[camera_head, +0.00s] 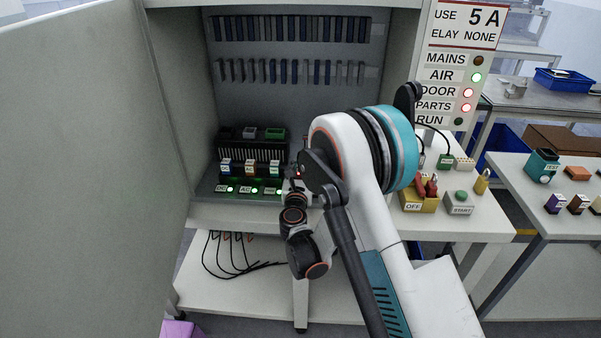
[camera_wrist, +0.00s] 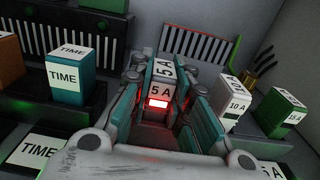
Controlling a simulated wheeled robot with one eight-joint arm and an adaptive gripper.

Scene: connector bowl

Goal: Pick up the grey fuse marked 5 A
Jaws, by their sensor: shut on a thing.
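In the wrist view, my gripper (camera_wrist: 163,82) has its two teal-padded fingers closed on either side of a block, the fuse marked 5 A (camera_wrist: 162,70). Its white label reads 5 A on the top and on the near face. A red light glows just below the label, between the fingers. The fuse's lower part is hidden, and I cannot tell whether it is seated or raised.
Close right stand a 10 A fuse (camera_wrist: 230,103) and a green 15 A fuse (camera_wrist: 280,112). A teal TIME block (camera_wrist: 68,78) stands left. The head view shows a cabinet wall (camera_head: 115,150), a sign (camera_head: 466,25) reading USE 5 A, and a START box (camera_head: 460,203).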

